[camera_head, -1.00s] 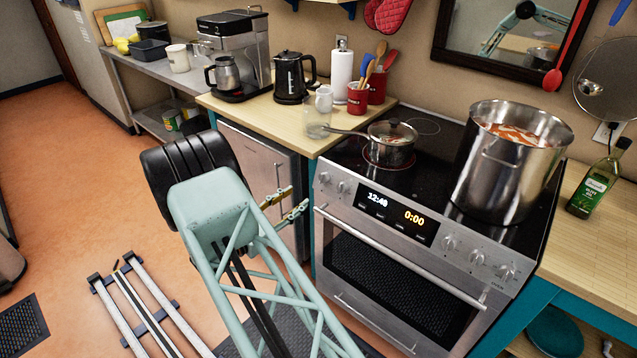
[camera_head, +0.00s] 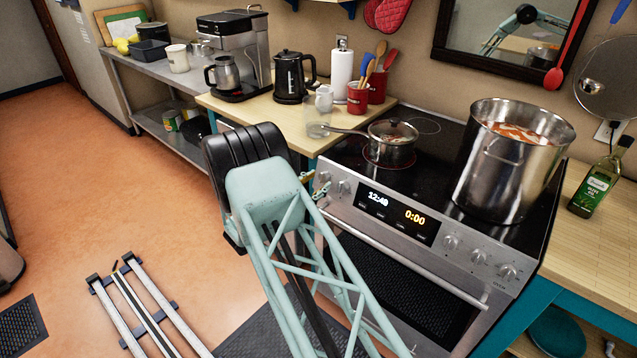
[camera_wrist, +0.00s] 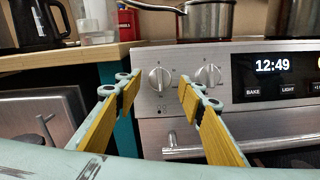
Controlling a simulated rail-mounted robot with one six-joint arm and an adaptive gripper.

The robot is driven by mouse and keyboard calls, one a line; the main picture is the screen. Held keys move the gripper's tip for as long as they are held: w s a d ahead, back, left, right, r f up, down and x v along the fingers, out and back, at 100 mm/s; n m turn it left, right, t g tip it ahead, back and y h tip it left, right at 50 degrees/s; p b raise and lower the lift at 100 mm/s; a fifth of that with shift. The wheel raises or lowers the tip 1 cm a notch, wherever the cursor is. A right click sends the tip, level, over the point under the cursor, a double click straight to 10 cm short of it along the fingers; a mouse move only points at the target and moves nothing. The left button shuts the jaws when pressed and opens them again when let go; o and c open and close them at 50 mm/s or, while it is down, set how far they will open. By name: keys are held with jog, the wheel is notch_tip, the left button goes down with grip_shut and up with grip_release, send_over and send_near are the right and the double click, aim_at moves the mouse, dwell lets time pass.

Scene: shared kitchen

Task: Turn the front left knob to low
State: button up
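The front left knob (camera_wrist: 159,77) is a round metal knob on the stove's control panel; its raised bar looks about vertical. It also shows in the head view (camera_head: 324,176). A second knob (camera_wrist: 208,75) is just to its right. My gripper (camera_wrist: 157,84) is open, its two yellow-padded fingers pointing at the panel. In the wrist view the left knob appears between the fingertips, and the right fingertip lies between the two knobs. Nothing is held. I cannot tell whether the fingertips reach the knob. In the head view my arm partly hides the fingers.
A lidded saucepan (camera_head: 392,146) stands on a burner with a red ring. A large steel pot (camera_head: 512,165) stands at the right. The oven handle (camera_wrist: 230,145) runs below the panel. A wooden counter (camera_head: 262,118) with a black kettle (camera_head: 290,78) adjoins the stove on the left.

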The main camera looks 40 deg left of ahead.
jog(key=shift+w, duration=0.6)
jog(key=shift+c, duration=0.5)
jog(key=c, duration=0.7)
jog(key=shift+c, duration=0.2)
